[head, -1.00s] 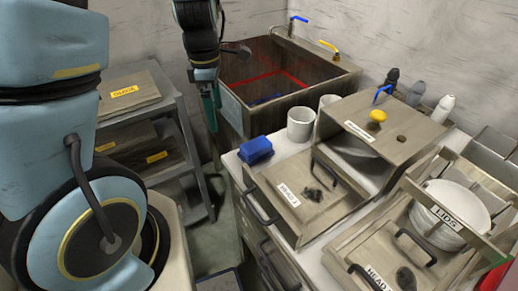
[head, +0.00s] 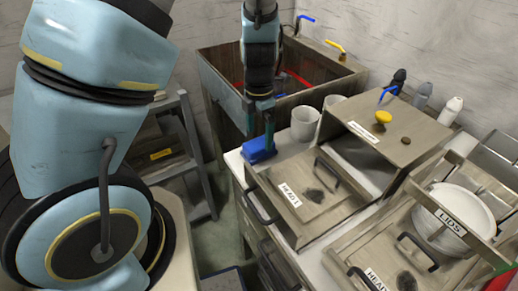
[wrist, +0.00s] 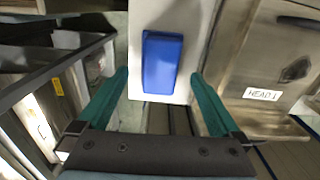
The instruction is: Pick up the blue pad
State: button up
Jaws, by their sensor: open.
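The blue pad (head: 258,151) lies on the left end of the white counter, left of the white mugs. In the wrist view the blue pad (wrist: 162,62) is a rounded block on the white surface, lying lengthwise ahead of my gripper. My gripper (head: 259,134) is above the pad in the head view, its fingers partly covering it. In the wrist view my gripper (wrist: 160,82) is open, with one green finger to each side of the pad's line and nothing between them. The exact height above the pad is hard to tell.
A grey shelf rack (head: 197,160) is to the left, with a floor gap between.

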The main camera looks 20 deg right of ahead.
aim_at(259, 143)
notch_tip(259, 143, down, 4)
jog(key=shift+f, duration=0.25)
jog(key=shift+s, duration=0.1)
jog(key=c, duration=1.3)
notch_tip(259, 143, up, 10)
jog(key=shift+r, duration=0.1)
